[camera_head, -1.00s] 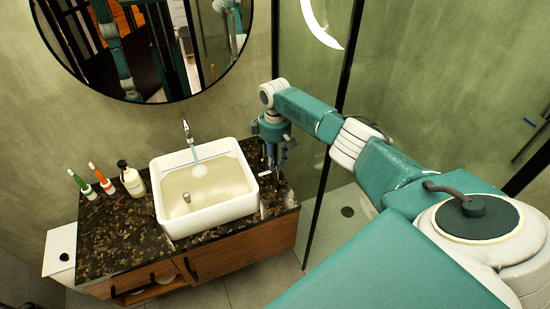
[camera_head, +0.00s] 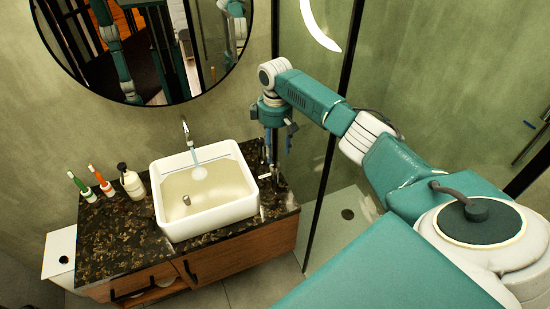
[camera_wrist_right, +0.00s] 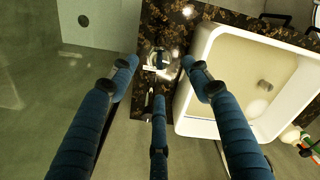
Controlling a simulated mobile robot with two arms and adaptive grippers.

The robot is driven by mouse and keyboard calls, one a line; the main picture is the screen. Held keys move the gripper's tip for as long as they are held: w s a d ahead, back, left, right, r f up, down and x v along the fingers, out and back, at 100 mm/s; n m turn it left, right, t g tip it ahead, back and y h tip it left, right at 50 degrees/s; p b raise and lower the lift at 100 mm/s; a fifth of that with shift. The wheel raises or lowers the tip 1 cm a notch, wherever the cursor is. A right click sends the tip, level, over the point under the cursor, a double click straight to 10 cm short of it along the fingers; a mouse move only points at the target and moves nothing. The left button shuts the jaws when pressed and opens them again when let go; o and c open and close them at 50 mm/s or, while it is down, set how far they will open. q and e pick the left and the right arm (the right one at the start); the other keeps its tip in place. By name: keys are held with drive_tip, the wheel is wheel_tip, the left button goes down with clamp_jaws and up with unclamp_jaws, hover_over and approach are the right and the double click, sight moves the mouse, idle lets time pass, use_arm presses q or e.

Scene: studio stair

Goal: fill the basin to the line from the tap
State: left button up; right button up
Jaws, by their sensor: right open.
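The white basin (camera_head: 215,212) sits on a dark speckled counter, with pale, slightly cloudy water (camera_head: 222,186) in it. The metal tap (camera_head: 187,132) is behind it, and a stream (camera_head: 196,157) runs from it into the basin. My right gripper (camera_head: 275,158) is open, pointing down above this fitting, apparently empty. My left gripper is not in view.
A round mirror (camera_head: 150,95) hangs behind. A dark-framed glass panel (camera_head: 318,170) is close to the right of my gripper.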

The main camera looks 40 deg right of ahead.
sight(274, 165)
wheel_tip(274, 165, up, 5)
drive_tip(key=shift+r, duration=0.1)
idle(2.8)
drive_tip(key=f+n+b, duration=0.1)
drive_tip(key=f+n, duration=0.1)
drive_tip(key=f, duration=0.2)
drive_tip(key=f+n+b, duration=0.1)
drive_tip(key=f+n, duration=0.1)
drive_tip(key=f, duration=0.2)
drive_tip(key=f+n+b, duration=0.1)
drive_tip(key=f, duration=0.4)
drive_tip(key=shift+w+a+n, duration=0.15)
drive_tip(key=shift+a+n, duration=0.05)
drive_tip(key=shift+n, duration=0.2)
drive_tip(key=c, duration=1.2)
